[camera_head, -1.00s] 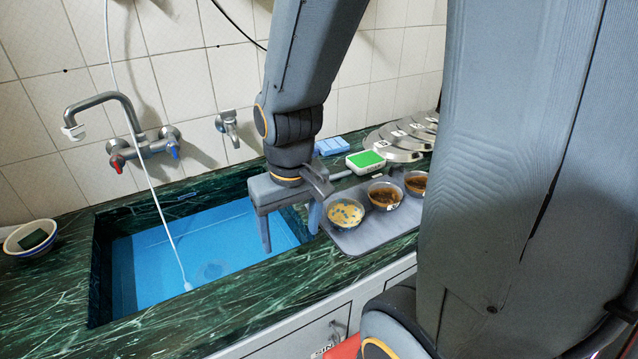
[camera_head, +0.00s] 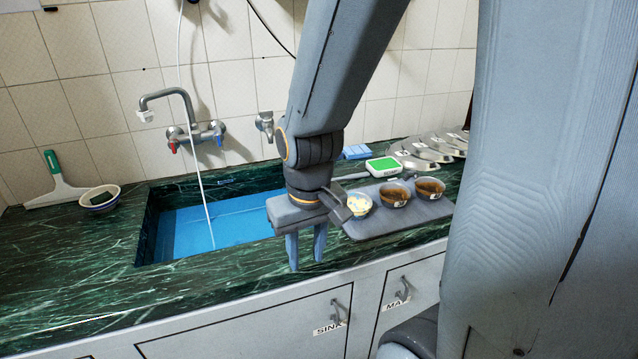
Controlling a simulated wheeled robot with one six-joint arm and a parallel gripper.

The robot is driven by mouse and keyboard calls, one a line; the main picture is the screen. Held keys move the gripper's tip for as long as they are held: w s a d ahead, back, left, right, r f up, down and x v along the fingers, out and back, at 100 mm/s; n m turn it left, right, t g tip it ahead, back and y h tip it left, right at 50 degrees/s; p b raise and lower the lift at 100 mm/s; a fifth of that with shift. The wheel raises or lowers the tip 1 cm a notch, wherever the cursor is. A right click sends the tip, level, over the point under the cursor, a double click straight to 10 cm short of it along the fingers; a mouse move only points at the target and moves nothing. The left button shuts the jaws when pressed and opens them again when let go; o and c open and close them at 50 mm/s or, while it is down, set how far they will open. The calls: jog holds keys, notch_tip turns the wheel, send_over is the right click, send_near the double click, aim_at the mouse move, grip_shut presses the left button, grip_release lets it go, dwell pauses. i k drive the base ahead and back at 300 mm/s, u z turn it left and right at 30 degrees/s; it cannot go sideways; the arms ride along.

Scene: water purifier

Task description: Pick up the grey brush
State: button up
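I cannot clearly make out a grey brush. A thin grey rod (camera_head: 352,177) lies on the counter behind my arm, beside the green-topped white block; it could be a handle, but its left end is hidden. My gripper (camera_head: 306,262) points down in front of the sink's right end, with its two fingers apart and nothing visible between them. In the picture, the rod is above and to the right of the fingers.
The blue sink (camera_head: 195,232) lies left of my gripper. A grey tray (camera_head: 400,224) with bowls stands right, near a green-topped block (camera_head: 383,167) and metal lids (camera_head: 425,152). A green-handled squeegee (camera_head: 55,178) and a bowl (camera_head: 100,199) are at far left. A tap (camera_head: 170,95) overhangs the sink.

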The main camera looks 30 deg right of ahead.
aim_at(362, 174)
jog(key=u, duration=1.8)
jog(key=k, duration=1.05)
jog(key=z, duration=2)
jog(key=i, duration=1)
